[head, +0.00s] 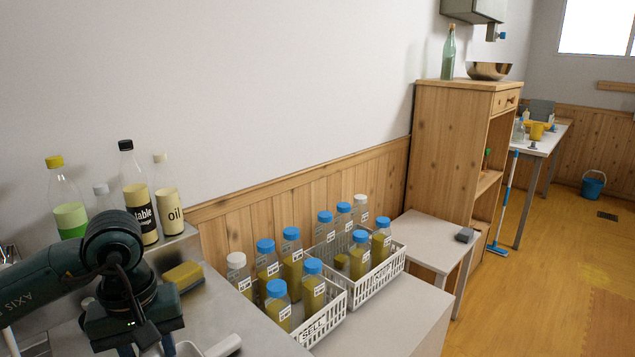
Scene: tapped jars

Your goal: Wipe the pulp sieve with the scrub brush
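I cannot make out the pulp sieve or the scrub brush in the head view. My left gripper (147,348) points down over the grey metal counter (228,311) at the lower left. Its two blue fingers stand apart, but their tips are cut off by the bottom edge, so what lies between them is hard to see. A white object (222,346), partly cut off, lies just right of the fingers. My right gripper is not in view.
A yellow sponge (183,275) lies behind my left gripper. Bottles, including one labelled oil (168,203), stand on a raised ledge. White crates (333,298) with several blue-capped bottles stand to the right. A wooden cabinet (447,150) stands beyond a low white table (430,236).

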